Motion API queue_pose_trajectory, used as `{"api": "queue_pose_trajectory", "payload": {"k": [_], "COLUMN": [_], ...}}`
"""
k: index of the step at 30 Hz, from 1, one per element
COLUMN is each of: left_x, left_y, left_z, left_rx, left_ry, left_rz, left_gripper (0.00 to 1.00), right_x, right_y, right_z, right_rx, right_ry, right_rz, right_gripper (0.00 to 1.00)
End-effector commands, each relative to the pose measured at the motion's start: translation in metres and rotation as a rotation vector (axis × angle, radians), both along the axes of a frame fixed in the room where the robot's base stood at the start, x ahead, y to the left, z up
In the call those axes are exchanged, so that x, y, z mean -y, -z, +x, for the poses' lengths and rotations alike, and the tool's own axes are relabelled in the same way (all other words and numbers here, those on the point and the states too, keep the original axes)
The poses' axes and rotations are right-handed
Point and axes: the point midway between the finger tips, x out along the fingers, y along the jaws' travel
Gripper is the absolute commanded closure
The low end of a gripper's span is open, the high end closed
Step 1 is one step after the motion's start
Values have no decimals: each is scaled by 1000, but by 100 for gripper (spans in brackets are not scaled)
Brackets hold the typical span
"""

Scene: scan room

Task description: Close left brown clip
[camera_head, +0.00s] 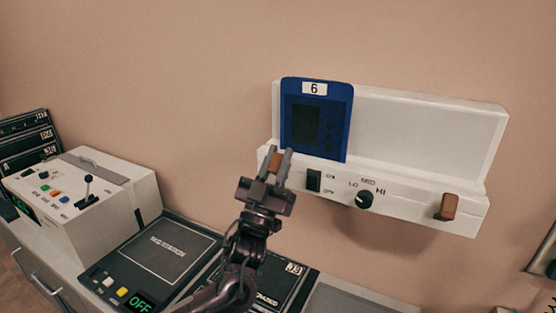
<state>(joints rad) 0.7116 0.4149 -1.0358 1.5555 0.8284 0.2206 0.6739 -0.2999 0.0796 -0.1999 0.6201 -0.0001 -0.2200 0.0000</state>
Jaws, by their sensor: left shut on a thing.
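The left brown clip (274,162) is on the front of the white wall unit (420,188), just below the blue device. My left gripper (277,158) is at this clip, with its fingers pointing up and shut on it; the fingers hide part of the clip. A blue device (316,120) with a dark screen and a "6" label stands on the left part of the unit. The right brown clip (447,206) is at the unit's right end. My right gripper is not in view.
A black switch (314,181) and a black knob (364,199) sit right of my left gripper on the unit. Below are a black base station (155,255) and a white control box (85,190) on the counter. The wall above is bare.

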Motion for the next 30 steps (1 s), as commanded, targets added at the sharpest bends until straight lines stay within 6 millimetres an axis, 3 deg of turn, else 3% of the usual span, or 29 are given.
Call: {"api": "queue_pose_trajectory", "payload": {"k": [12, 24, 25, 30], "left_x": [4, 4, 4, 4], "left_y": [-9, -4, -4, -4], "left_z": [10, 12, 12, 12], "left_rx": [-198, -229, -229, -229], "left_ry": [-1, -1, -1, -1], "left_rz": [79, 95, 95, 95], "left_gripper": [100, 100, 77, 56], "right_x": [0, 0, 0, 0], "right_y": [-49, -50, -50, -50], "right_z": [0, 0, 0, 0], "right_rx": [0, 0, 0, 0], "right_ry": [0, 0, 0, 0], "right_rz": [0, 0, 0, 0], "right_gripper": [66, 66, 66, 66]}}
